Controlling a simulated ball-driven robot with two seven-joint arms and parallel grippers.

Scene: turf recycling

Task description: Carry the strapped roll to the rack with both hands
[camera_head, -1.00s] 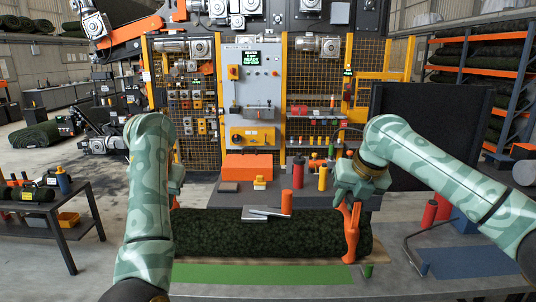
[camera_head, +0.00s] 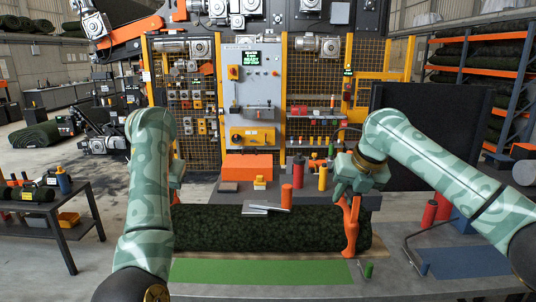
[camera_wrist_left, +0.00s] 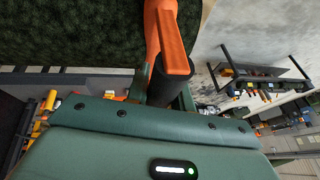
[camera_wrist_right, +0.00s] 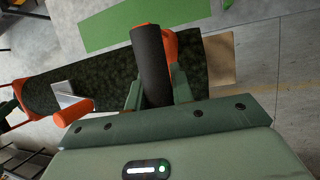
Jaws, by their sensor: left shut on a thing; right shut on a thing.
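The strapped roll (camera_head: 262,230) is a long dark green turf roll lying level across the front of the workbench, with orange straps. A pale board (camera_head: 230,256) shows along its underside. My right gripper (camera_head: 352,192) is shut on the strap handle at the roll's right end; the right wrist view shows the black grip (camera_wrist_right: 150,60) between its fingers. My left gripper (camera_wrist_left: 172,92) is shut on the orange-and-black handle (camera_wrist_left: 170,45) at the other end; my left arm hides it in the head view. An orange-beamed rack (camera_head: 478,68) holding dark rolls stands at the back right.
A workbench (camera_head: 225,199) behind the roll carries bottles and an orange box (camera_head: 247,167). A green mat (camera_head: 260,272) lies in front, a blue mat (camera_head: 468,262) with a low rail to the right. A side table (camera_head: 50,220) stands left.

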